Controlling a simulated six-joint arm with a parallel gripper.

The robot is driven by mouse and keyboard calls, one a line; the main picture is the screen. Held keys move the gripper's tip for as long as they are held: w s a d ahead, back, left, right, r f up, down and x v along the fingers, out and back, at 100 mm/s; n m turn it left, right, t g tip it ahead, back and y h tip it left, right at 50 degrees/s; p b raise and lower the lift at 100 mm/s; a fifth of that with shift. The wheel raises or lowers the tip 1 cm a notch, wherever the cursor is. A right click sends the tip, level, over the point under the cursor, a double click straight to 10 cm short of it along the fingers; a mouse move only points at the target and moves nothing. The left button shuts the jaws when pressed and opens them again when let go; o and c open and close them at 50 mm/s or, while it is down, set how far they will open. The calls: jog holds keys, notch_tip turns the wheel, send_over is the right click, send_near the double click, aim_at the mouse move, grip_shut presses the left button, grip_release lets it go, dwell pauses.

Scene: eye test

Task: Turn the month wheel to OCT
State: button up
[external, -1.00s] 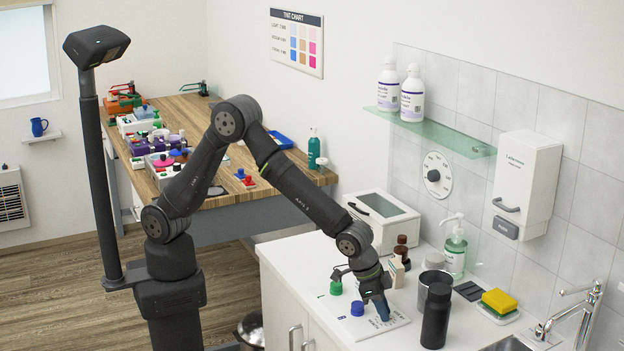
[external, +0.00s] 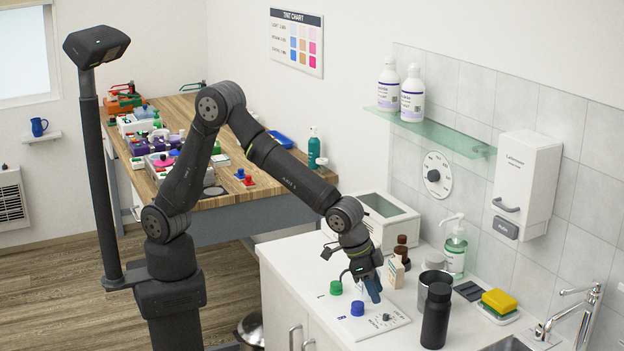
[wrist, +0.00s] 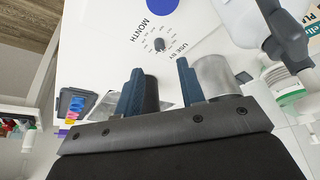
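A white board (external: 375,331) lies on the counter. On it is a small dark knob (external: 387,317), which also shows in the wrist view (wrist: 159,45) inside a ring of tiny marks, between the words MONTH and USE BY. The marks are too small to read, so I cannot tell its setting. A blue round cap (external: 357,308) stands beside it, also at the top edge of the wrist view (wrist: 166,4). My gripper (external: 373,290) is above the board, apart from the knob. In the wrist view its two blue fingers (wrist: 161,83) are apart, with the knob beyond their tips.
A green cap (external: 336,288) stands at the board's far left. A black bottle (external: 435,318) and a metal cup (external: 424,287) stand close to the right of the board. A sink tap (external: 578,315) is farther right.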

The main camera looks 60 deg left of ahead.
aim_at(383, 316)
jog(key=v, duration=1.1)
jog(key=w+d+f+n, duration=0.1)
jog(key=f+n, duration=0.4)
jog(key=n, duration=0.5)
jog(key=w+d+f+n, duration=0.1)
jog(key=f+n, duration=0.4)
jog(key=n, duration=0.6)
jog(key=w+d+f+n+g+h, duration=0.1)
jog(key=w+d+f+n, duration=0.1)
jog(key=f+n, duration=0.4)
jog(key=shift+w+n, duration=0.4)
jog(key=shift+n, duration=0.75)
jog(key=shift+w+n, duration=0.4)
jog(key=shift+n, duration=0.75)
